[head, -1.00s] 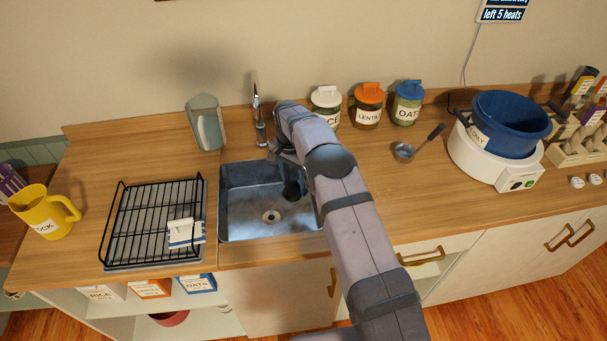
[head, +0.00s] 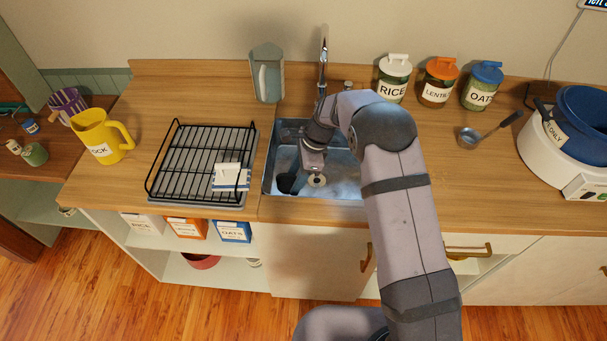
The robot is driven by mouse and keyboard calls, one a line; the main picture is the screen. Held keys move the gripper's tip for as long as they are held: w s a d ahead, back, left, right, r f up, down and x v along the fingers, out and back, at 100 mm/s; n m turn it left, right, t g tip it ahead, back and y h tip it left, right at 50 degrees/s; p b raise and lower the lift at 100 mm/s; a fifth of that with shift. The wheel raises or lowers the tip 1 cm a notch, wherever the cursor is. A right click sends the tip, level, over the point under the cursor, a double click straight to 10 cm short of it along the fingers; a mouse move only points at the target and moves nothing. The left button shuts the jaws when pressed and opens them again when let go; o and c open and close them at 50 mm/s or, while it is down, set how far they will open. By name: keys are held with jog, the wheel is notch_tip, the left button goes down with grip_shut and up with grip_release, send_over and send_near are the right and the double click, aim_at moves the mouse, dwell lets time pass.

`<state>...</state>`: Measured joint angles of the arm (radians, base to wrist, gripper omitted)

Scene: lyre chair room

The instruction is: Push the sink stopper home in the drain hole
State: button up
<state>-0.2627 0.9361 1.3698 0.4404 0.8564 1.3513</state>
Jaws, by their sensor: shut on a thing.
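The metal sink (head: 350,183) is set into the wooden counter. The round, light drain (head: 317,181) with its dark centre shows on the sink's floor. My gripper (head: 313,171) reaches down inside the sink, with its tip just above or beside the drain in the picture. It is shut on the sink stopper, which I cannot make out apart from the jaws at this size. A dark patch lies left of the drain; I cannot tell whether it is a shadow. I cannot tell the gap between the stopper and the hole.
The black drying rack (head: 197,165) holds a small white-and-blue item left of the sink. The tap (head: 322,65) stands behind the basin near my arm. A clear holder (head: 266,75) stands back left. Several jars and a ladle (head: 470,137) are right. The counter's front right is clear.

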jog(key=shift+w+r+p, duration=0.1)
jog(key=shift+r+p, duration=0.1)
jog(key=shift+p, duration=0.15)
jog(key=shift+f+b, duration=1.85)
jog(key=shift+f, duration=1.15)
jog(key=shift+f+b, duration=0.5)
jog(key=shift+f, duration=0.95)
dwell(0.4)
jog(key=shift+s+d+f, duration=0.2)
jog(key=shift+s+f, duration=0.05)
jog(key=shift+f, duration=0.05)
dwell(1.0)
jog(key=o, duration=1.1)
jog(key=shift+f, duration=0.1)
jog(key=shift+o, duration=0.2)
jog(key=w+b+v, duration=0.1)
jog(key=b+v, duration=0.1)
jog(key=v, duration=0.6)
jog(key=shift+a, duration=0.3)
